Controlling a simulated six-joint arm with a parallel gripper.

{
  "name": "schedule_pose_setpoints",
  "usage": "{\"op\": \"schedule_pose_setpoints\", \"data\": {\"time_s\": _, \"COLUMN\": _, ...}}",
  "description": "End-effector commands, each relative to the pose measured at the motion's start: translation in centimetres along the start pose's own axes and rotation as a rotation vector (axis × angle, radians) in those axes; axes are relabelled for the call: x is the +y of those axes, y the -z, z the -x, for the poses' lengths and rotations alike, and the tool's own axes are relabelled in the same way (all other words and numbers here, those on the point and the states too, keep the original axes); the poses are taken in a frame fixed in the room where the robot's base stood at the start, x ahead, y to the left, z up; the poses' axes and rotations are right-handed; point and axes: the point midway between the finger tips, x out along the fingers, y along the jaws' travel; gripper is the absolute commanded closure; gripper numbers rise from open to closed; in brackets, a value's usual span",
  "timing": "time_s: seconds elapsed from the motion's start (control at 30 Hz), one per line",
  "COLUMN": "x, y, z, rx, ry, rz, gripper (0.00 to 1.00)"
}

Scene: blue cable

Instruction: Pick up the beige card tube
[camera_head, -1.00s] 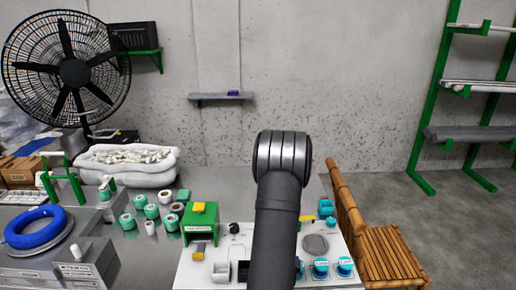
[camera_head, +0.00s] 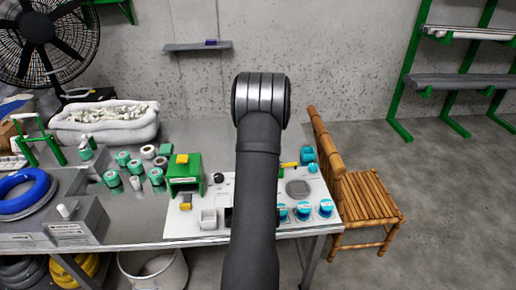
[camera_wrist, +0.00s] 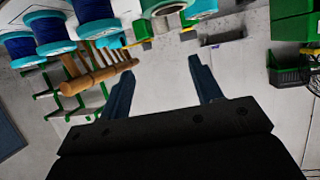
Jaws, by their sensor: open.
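I cannot pick out the beige card tube for certain. In the head view, a small pale roll (camera_head: 148,152), a brownish roll (camera_head: 160,162) and a short off-white cylinder (camera_head: 135,182) stand among several green rolls (camera_head: 112,178) on the table, left of my arm. In the wrist view, my gripper (camera_wrist: 163,84) is open, with two dark blue fingers apart and nothing between them. In the head view my arm hides the gripper. Blue spools (camera_wrist: 52,35) and a green-and-white roll (camera_wrist: 163,8) fill the top of the wrist view.
A green box (camera_head: 185,172) and a white board (camera_head: 212,192) with teal-capped parts (camera_head: 325,208) lie near my arm. A blue coil (camera_head: 22,190) and a grey block (camera_head: 70,225) are at left. A bamboo chair (camera_head: 365,200) stands right of the table.

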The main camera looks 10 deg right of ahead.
Motion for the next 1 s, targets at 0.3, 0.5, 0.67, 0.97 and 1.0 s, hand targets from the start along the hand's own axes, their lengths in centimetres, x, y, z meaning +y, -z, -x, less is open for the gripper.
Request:
{"op": "schedule_pose_setpoints", "data": {"time_s": 0.3, "x": -0.3, "y": 0.8, "z": -4.0, "rx": -0.034, "ry": -0.017, "rz": -0.058, "gripper": 0.41}}
{"op": "schedule_pose_setpoints", "data": {"time_s": 0.5, "x": -2.0, "y": 3.9, "z": -12.2, "rx": -0.130, "ry": -0.048, "rz": -0.235, "gripper": 0.41}}
{"op": "schedule_pose_setpoints", "data": {"time_s": 0.67, "x": -4.8, "y": 7.8, "z": -17.6, "rx": -0.219, "ry": -0.050, "rz": -0.405, "gripper": 0.41}}
{"op": "schedule_pose_setpoints", "data": {"time_s": 0.97, "x": -9.3, "y": 13.6, "z": -22.9, "rx": -0.441, "ry": -0.038, "rz": -0.665, "gripper": 0.41}}
{"op": "schedule_pose_setpoints", "data": {"time_s": 1.0, "x": -9.2, "y": 13.8, "z": -23.2, "rx": -0.485, "ry": -0.050, "rz": -0.690, "gripper": 0.41}}
